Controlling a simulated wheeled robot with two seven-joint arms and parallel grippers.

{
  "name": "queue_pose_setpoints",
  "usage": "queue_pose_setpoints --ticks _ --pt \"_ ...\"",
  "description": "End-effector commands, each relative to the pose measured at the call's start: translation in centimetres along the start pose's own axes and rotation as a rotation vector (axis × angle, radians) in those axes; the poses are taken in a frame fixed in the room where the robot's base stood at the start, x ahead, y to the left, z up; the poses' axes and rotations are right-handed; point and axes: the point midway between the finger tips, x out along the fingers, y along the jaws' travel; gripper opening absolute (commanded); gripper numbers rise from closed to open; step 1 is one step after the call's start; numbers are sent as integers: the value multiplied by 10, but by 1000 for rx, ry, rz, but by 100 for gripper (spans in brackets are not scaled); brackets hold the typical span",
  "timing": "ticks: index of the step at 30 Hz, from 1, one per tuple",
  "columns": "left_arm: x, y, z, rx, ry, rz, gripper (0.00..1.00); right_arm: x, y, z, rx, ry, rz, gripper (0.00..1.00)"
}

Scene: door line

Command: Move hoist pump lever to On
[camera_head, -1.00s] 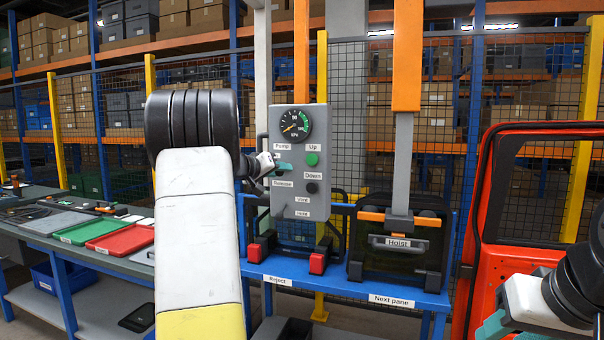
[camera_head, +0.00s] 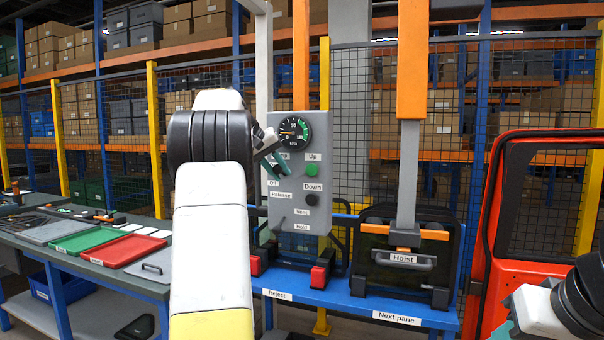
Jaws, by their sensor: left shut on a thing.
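The grey hoist control panel (camera_head: 318,165) stands upright in the middle, with a round gauge (camera_head: 294,133), a green Up button (camera_head: 312,170) and a black Down button (camera_head: 312,200). My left gripper (camera_head: 273,168) is at the panel's upper left, beside the partly covered Pump label, shut on the pump lever. The gripper hides the lever, so its exact angle cannot be told. The Off label (camera_head: 301,183) shows just below the gripper, above the Release label (camera_head: 282,195). My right gripper (camera_head: 502,328) is at the lower right, mostly cut off by the frame edge.
The hoist (camera_head: 408,240) hangs right of the panel at a dark pane (camera_head: 385,278) on a blue stand (camera_head: 350,302). A red door frame (camera_head: 492,215) is at the right. A bench with a green tray (camera_head: 88,242) and a red tray (camera_head: 128,252) is at the left.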

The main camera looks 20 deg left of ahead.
Motion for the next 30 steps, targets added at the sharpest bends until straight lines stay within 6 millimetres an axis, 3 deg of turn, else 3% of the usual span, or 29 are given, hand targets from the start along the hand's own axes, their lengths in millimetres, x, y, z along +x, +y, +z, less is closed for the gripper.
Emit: queue_pose_setpoints --ticks 17,18,20,30 --pt "-1 1 0 -7 -23 -12 0 0 0 0 0 0 0 40" --pt "-1 1 0 -7 -23 -12 31 0 0 0 0 0 0 40" --pt "-1 1 0 -7 -23 -12 42 0 0 0 0 0 0 40" --pt "-3 1 0 -6 -22 -12 44 0 0 0 0 0 0 40"
